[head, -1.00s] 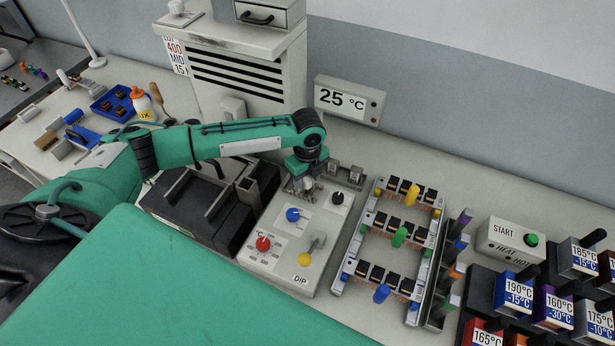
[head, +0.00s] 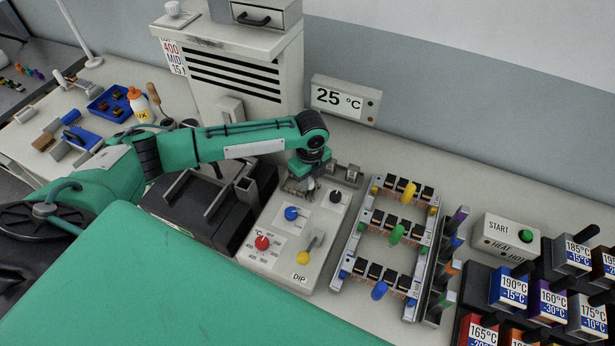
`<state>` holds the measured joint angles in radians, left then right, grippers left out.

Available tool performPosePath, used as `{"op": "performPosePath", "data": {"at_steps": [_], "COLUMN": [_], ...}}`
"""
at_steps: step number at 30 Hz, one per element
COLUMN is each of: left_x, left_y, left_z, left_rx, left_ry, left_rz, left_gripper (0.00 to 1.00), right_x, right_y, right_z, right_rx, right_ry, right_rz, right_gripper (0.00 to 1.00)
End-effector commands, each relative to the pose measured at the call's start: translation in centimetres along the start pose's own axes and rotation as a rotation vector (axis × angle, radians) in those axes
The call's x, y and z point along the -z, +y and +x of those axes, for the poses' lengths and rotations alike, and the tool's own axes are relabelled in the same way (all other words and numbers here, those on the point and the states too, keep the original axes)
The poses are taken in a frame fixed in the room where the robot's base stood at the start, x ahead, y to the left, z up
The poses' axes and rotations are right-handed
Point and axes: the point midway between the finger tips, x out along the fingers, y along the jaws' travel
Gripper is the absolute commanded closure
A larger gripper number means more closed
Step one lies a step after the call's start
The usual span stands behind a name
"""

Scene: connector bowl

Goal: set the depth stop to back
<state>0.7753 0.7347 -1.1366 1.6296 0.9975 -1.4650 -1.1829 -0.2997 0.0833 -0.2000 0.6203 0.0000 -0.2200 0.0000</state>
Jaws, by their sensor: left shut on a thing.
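The pale control panel (head: 270,268) stands in the middle of the bench. It carries a red knob (head: 262,243), a blue knob (head: 291,213), a black knob (head: 335,196) and a grey lever with a yellow knob (head: 303,258) by the DIP label. My left gripper (head: 299,189) points down at the panel's back end, behind the blue knob and left of the black knob. It is shut on a small part there, mostly hidden by the fingers. I cannot tell for certain that this part is the depth stop. My right gripper is not in view.
A rack (head: 344,262) with rows of dark connectors stands just right of the panel. A dark machine (head: 205,205) stands close on the left. Metal blocks (head: 348,171) sit behind the panel. A 25 °C display (head: 341,98) and a START box (head: 505,238) are further off.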

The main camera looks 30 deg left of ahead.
Motion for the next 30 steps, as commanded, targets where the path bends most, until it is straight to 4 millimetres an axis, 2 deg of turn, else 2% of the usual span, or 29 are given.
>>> {"op": "performPosePath", "data": {"at_steps": [1,4,13,17,20,30], "left_x": [0.3,0.3,0.2,0.1,0.1,0.2], "left_y": [-0.1,-0.1,-0.1,-0.2,-0.1,-0.2], "left_z": [0.0,0.0,-0.1,-1.0,-2.6,-10.3], "left_rx": [0.004,0.003,0.003,0.004,0.006,0.006], "left_ry": [0.007,0.006,0.004,0.003,0.003,0.003], "left_rz": [0.004,0.004,0.003,0.003,0.005,0.004], "left_gripper": [0.73,0.54,0.53,0.53,0.53,0.53], "right_x": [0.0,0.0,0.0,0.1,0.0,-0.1], "right_y": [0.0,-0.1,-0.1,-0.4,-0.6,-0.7], "right_z": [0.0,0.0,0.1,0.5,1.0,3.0], "right_rx": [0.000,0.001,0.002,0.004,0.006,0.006], "right_ry": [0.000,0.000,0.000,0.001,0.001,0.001], "right_rz": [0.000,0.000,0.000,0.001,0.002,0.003], "right_gripper": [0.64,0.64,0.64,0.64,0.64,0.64]}}
